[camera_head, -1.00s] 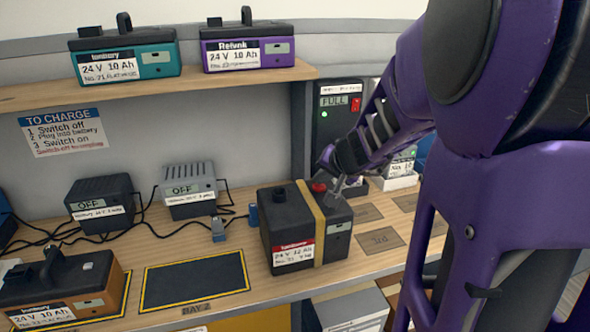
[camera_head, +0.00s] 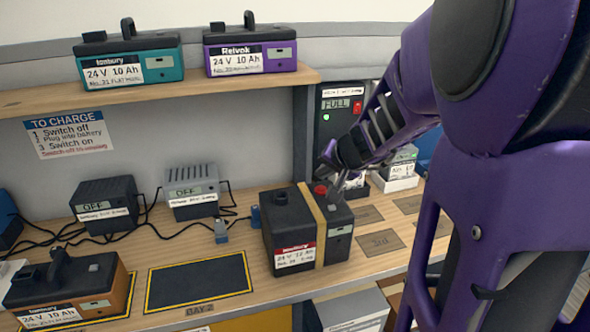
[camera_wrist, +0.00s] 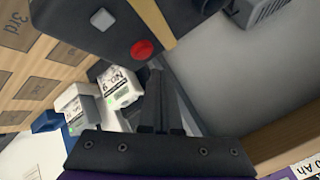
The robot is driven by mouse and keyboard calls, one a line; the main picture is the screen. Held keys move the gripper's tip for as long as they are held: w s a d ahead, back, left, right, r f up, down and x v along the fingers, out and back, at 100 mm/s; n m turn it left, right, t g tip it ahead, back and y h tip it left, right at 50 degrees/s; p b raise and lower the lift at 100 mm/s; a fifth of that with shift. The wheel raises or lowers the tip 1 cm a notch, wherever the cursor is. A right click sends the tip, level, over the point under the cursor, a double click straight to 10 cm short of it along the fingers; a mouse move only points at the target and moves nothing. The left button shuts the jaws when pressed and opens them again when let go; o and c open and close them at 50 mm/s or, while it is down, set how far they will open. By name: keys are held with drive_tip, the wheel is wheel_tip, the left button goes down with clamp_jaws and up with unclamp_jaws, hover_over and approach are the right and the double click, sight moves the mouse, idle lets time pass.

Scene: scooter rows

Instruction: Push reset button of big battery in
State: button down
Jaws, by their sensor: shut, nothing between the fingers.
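The big battery (camera_head: 289,236) is dark grey with a tan strap, a red and white label and a red button (camera_head: 321,190) on top. It stands on the wooden bench right of the black mat. In the wrist view the red button (camera_wrist: 142,49) lies just beyond my fingertips, beside the strap, and a grey square knob (camera_wrist: 102,19) is on the same top face. My gripper (camera_head: 340,183) is shut and empty, close to the button on its right side. The head view cannot settle whether the fingertips touch the button; in the wrist view they look slightly apart from it.
Two chargers reading OFF (camera_head: 107,206) stand at the back left with cables. An orange battery (camera_head: 68,285) is front left. A black charger reading FULL (camera_head: 338,120) stands behind my gripper. A shelf (camera_head: 200,90) holds two batteries. The black mat (camera_head: 198,282) is empty.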

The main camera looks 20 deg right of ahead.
wheel_tip(320, 180, up, 5)
drive_tip(key=p, duration=0.3)
drive_tip(key=shift+p, duration=0.4)
